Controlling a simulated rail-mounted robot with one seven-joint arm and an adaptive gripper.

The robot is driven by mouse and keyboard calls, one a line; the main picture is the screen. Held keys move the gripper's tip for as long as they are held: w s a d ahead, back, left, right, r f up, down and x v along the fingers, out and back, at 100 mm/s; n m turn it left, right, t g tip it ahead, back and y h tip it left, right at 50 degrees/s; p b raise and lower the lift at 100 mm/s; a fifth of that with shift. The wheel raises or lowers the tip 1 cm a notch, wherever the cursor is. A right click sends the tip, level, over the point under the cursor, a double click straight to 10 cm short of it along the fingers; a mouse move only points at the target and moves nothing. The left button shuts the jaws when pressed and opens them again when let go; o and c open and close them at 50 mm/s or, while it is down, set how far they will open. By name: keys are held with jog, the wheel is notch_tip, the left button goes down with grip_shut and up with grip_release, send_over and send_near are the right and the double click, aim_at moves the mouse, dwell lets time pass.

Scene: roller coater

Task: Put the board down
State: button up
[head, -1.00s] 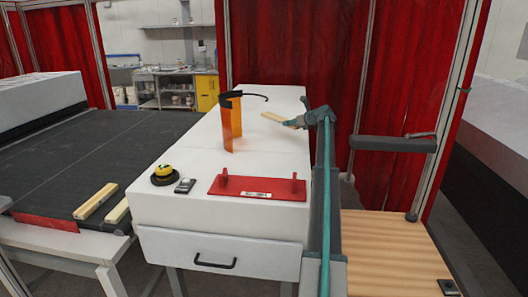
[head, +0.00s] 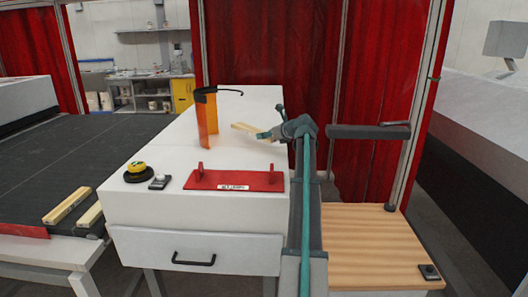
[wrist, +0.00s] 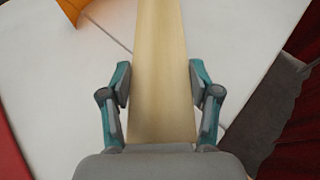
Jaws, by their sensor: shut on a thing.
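The board is a pale wooden strip (head: 245,127) over the white cabinet top (head: 160,165), to the right of the orange visor. My gripper (head: 267,134) is shut on its near right end. In the wrist view the board (wrist: 162,60) runs from between the two fingers (wrist: 160,85) away to the top of the frame, with white surface below it. I cannot tell whether the board touches the cabinet top.
The orange visor (head: 207,118) stands close left of the board. A red plate with two pegs (head: 235,180), a yellow-topped button (head: 138,171) and a small dark device (head: 159,182) lie nearer. Two wooden strips (head: 67,205) lie at left. The far cabinet top is clear.

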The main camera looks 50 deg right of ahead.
aim_at(267, 151)
jog(key=shift+w+d+f, duration=0.15)
jog(key=shift+d+f, duration=0.05)
jog(key=shift+f, duration=0.6)
jog(key=shift+f+b, duration=0.5)
jog(key=shift+b, duration=0.25)
notch_tip(267, 151, down, 2)
jog(key=shift+f+b, duration=0.15)
jog(key=shift+b, duration=0.9)
jog(key=shift+s+a+f+b, duration=0.2)
jog(key=shift+f+b, duration=0.1)
jog(key=shift+b, duration=0.2)
jog(key=shift+r, duration=0.1)
jog(key=o, duration=1.3)
jog(key=shift+c, duration=0.2)
